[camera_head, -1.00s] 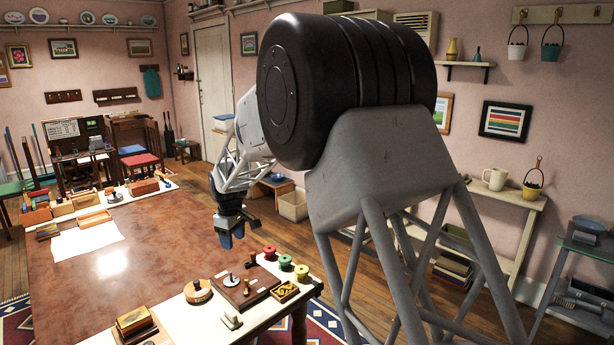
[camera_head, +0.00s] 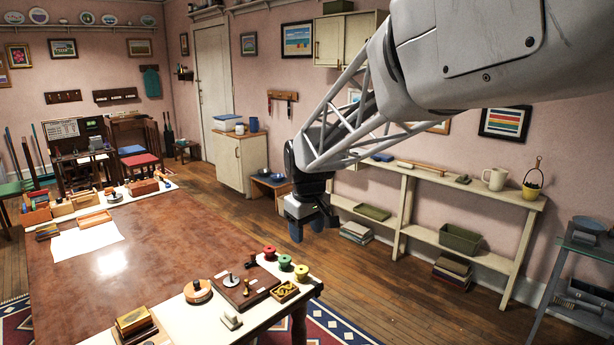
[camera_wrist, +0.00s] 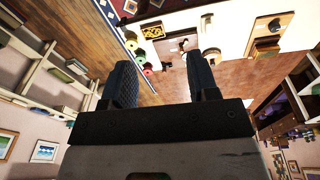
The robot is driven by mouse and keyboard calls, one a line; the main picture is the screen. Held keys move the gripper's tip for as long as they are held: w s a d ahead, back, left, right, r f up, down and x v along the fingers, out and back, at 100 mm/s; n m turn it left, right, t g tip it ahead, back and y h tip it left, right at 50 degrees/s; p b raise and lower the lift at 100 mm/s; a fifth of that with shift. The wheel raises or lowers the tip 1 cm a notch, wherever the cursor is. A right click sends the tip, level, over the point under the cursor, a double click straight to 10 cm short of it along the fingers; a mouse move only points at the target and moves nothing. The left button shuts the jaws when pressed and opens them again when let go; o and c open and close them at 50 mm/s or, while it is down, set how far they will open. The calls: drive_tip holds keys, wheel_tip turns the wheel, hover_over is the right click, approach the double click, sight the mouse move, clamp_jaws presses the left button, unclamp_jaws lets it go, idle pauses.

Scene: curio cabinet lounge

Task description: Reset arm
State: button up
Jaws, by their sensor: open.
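My gripper (camera_head: 313,226) hangs at the end of my arm, right of the table and above the wooden floor in the head view. In the wrist view its two dark fingers (camera_wrist: 162,84) stand apart with nothing between them. The brown table (camera_head: 150,235) lies to its left, and the wrist view shows that table beyond the fingers. My gripper touches nothing that I can see.
A long cream shelf unit (camera_head: 455,192) stands along the right wall behind my gripper. Colored spools (camera_head: 285,262) and a wooden board with small tools (camera_head: 245,290) sit on the table's near right corner. A glass side stand (camera_head: 585,255) is at far right. Open floor lies between table and shelves.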

drive_tip(key=s+d+r+m, duration=0.1)
drive_tip(key=s+d+m, duration=0.1)
drive_tip(key=s+d, duration=0.55)
drive_tip(key=s+d+r+m, duration=0.15)
drive_tip(key=s+d, duration=0.35)
drive_tip(key=s, duration=0.5)
drive_tip(key=s+d+f+m, duration=0.2)
drive_tip(key=s+d, duration=0.1)
drive_tip(key=s, duration=0.5)
drive_tip(key=s+d+f+m+t, duration=0.1)
drive_tip(key=s+d+f+m, duration=0.1)
drive_tip(key=s, duration=0.6)
drive_tip(key=shift+s+d+f+m, duration=0.3)
drive_tip(key=shift+d+f+m, duration=0.1)
drive_tip(key=shift+d, duration=0.15)
drive_tip(key=shift+h, duration=0.3)
